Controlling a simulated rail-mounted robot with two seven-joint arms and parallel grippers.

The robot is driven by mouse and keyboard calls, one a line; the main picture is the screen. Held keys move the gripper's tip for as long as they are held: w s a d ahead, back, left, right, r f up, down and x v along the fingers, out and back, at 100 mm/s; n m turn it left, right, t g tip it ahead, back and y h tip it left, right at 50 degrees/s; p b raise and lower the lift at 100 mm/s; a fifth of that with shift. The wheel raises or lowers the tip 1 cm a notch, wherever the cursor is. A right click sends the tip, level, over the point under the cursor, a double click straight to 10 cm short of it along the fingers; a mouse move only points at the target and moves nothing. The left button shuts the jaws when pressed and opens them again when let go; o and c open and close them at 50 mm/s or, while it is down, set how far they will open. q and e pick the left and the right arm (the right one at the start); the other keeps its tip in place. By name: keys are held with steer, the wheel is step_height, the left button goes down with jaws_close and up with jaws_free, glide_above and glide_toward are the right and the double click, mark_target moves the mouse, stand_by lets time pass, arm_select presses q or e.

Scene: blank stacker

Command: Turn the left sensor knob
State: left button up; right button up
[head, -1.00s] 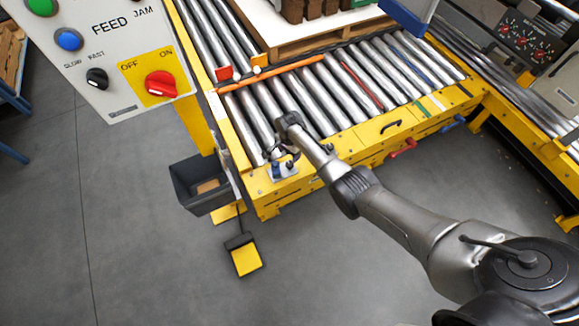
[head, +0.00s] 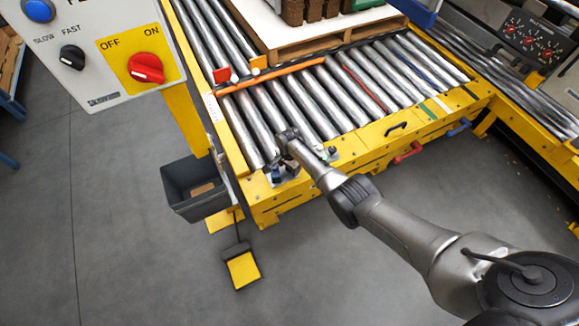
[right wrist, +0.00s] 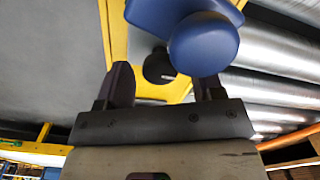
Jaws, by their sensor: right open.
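A sensor with a blue part (head: 277,178) sits at the near-left corner of the yellow conveyor frame, small and partly covered by my gripper in the head view. My right gripper (head: 284,167) hangs over that corner. In the right wrist view, a blue rounded body with a disc-like end (right wrist: 203,43) fills the top, close to the right finger. A dark round part (right wrist: 158,66) sits behind it, against yellow. My right gripper's fingers (right wrist: 165,86) stand apart, with no thing clearly held between them. Whether the finger touches the blue part cannot be told. My left gripper is out of view.
A control panel (head: 112,72) with a red switch (head: 146,68) stands at left. A grey bin (head: 192,166) and yellow pedal (head: 243,270) are below. Rollers (head: 300,108) carry a pallet (head: 330,38) behind. A small bracket (head: 333,154) sits right of my gripper.

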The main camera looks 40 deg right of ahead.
steer(key=c, duration=0.9)
